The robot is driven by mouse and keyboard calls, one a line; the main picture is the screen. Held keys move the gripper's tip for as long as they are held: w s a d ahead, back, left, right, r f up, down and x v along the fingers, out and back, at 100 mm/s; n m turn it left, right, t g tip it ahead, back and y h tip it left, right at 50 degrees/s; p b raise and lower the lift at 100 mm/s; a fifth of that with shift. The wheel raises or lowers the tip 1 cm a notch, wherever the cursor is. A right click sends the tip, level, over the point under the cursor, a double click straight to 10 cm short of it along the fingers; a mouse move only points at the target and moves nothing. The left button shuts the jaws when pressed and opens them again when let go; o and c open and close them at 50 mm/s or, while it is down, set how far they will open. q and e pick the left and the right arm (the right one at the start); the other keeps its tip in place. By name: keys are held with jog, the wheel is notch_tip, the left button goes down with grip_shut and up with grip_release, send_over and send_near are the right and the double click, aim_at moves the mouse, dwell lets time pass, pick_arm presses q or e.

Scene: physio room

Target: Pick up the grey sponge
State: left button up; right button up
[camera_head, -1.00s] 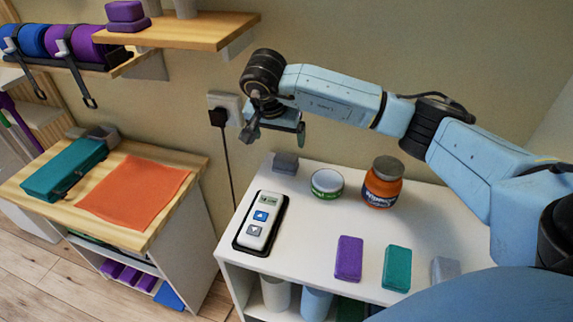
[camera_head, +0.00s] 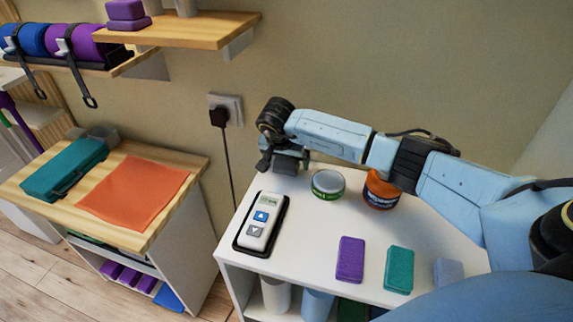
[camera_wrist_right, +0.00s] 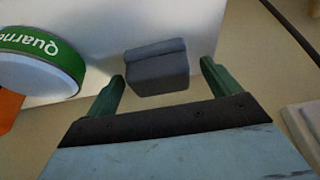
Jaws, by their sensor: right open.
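The grey sponge (camera_wrist_right: 157,70) shows in the right wrist view as a dark grey block on the white top, between and just beyond the fingertips. In the head view my right gripper (camera_head: 285,164) is low over the back left of the white cabinet and largely hides the sponge. In the wrist view the right gripper (camera_wrist_right: 162,84) has its green fingers apart, one on each side of the sponge, with nothing held. I cannot tell whether a finger touches it. My left gripper is not in view.
A green-labelled tin (camera_head: 328,184) and an orange jar (camera_head: 381,190) stand right of the gripper. A remote-like device (camera_head: 261,222) lies in front. A wall socket (camera_head: 227,108) is behind.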

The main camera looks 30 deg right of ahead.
jog(key=shift+f, duration=0.1)
jog(key=c, duration=1.1)
notch_tip(320, 180, up, 10)
jog(key=shift+r, duration=0.1)
jog(key=o, duration=0.4)
jog(key=shift+c, duration=1.3)
